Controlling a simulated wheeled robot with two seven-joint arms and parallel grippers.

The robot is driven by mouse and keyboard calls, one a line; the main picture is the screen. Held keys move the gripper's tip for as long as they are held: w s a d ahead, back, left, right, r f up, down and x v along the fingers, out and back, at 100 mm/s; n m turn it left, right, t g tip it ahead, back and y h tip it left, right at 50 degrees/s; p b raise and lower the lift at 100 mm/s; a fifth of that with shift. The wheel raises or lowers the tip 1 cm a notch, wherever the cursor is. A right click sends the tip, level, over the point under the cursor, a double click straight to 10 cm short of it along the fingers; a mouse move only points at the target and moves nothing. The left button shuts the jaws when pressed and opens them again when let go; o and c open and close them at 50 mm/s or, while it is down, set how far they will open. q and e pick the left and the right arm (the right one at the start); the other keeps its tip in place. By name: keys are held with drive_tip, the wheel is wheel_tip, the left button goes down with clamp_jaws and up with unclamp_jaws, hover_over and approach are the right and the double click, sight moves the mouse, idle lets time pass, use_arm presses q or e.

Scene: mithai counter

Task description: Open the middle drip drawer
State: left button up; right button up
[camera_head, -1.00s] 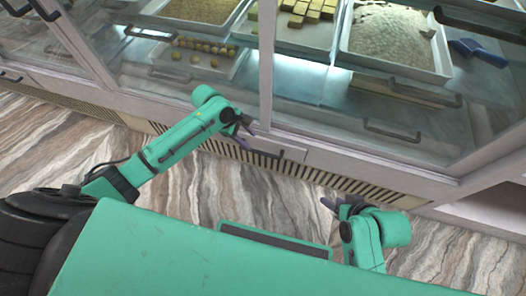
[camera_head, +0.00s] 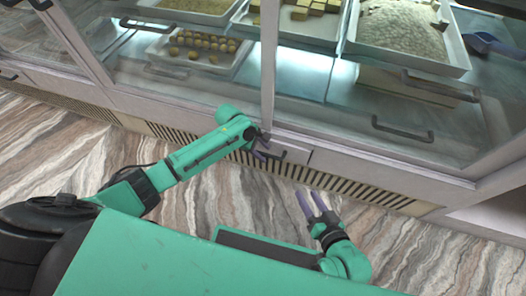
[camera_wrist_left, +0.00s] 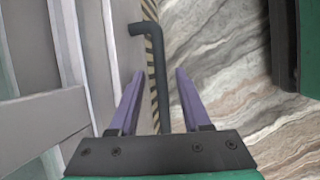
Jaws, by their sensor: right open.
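The middle drip drawer (camera_head: 299,156) is a small pale panel low on the counter front, below the central post, and looks closed. Its dark bar handle (camera_head: 284,158) also shows in the left wrist view (camera_wrist_left: 158,82). My left gripper (camera_head: 265,146) is at the handle's left end. In the left wrist view its two purple fingers (camera_wrist_left: 158,80) are apart, with the handle bar between them and a gap on each side. My right gripper (camera_head: 308,192) is open and empty, in front of the grille and pointing towards the counter.
A slatted grille (camera_head: 330,183) runs along the counter's foot below the drawer. Above are glass panes with dark handles (camera_head: 402,130) and trays of sweets (camera_head: 199,52) behind. Marbled floor (camera_head: 225,197) lies open between my base and the counter.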

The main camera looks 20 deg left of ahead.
use_arm(q)
clamp_jaws()
idle(1.2)
